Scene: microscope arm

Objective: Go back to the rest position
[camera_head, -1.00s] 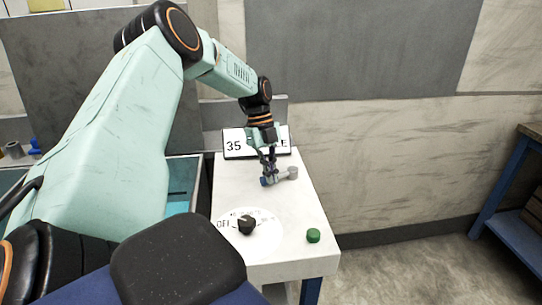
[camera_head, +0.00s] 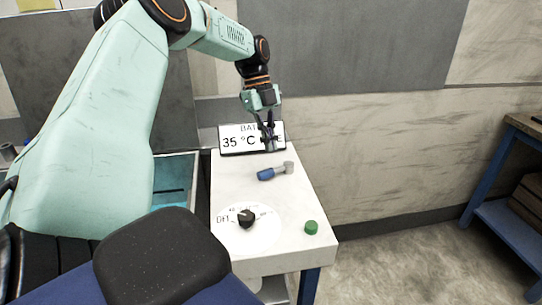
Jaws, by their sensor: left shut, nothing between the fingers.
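My left gripper (camera_head: 269,143) is shut and empty. It hangs fingers down above the far part of the white table (camera_head: 290,213), in front of a white sign (camera_head: 237,140) reading 35 °C, and covers part of its text. A lever with a blue handle and a grey end (camera_head: 273,172) lies below the fingertips in the picture, apart from them. My right gripper is not in view.
A black knob (camera_head: 246,217) sits on a round white dial marked OFF. A green button (camera_head: 311,227) is near the table's right edge. A teal-lined bin (camera_head: 172,190) stands at left. A blue bench (camera_head: 508,200) is at far right, with open floor between.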

